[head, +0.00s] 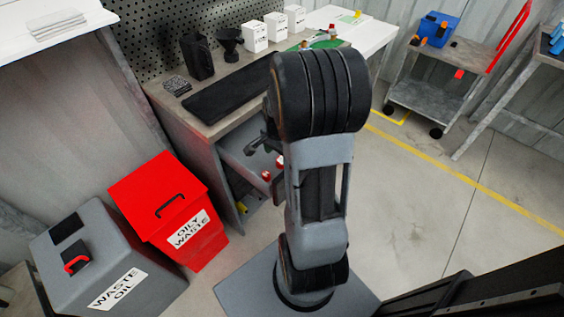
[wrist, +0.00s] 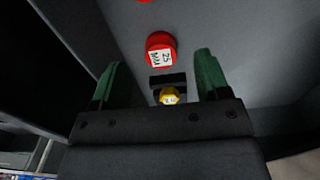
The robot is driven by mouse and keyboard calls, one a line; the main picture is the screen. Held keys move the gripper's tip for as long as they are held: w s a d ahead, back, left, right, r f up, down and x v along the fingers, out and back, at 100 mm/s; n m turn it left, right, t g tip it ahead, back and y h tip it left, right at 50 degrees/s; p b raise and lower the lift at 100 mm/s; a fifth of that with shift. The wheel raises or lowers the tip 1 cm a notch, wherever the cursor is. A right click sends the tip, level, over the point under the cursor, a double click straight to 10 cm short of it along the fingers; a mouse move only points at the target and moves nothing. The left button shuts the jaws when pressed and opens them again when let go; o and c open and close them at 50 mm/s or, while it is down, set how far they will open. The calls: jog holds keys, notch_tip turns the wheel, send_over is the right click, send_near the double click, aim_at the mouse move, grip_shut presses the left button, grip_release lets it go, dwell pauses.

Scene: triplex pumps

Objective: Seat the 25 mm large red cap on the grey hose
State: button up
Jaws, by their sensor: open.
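The large red cap (wrist: 161,42), with a white label reading 25 MM, sits on a grey surface in the wrist view. It lies just beyond the gap between the green fingers of my gripper (wrist: 158,60). The fingers are spread apart with nothing held between them. In the head view my gripper (head: 258,146) is partly hidden behind my arm, over the open grey drawer of the bench. Small red and white pieces (head: 266,176) show there, too small to read. I cannot make out the grey hose in either view.
A yellow cap (wrist: 169,96) sits beside a dark block (wrist: 168,80) near my gripper's palm. Another red piece (wrist: 143,1) is cut off at the top. The bench (head: 155,95) stands above the drawer. A red oily waste bin (head: 165,205) stands to its left.

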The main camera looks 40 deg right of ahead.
aim_at(279, 162)
notch_tip(279, 162, down, 4)
jog(key=shift+a+f+b, duration=0.1)
jog(key=shift+b, duration=0.2)
jog(key=c, duration=1)
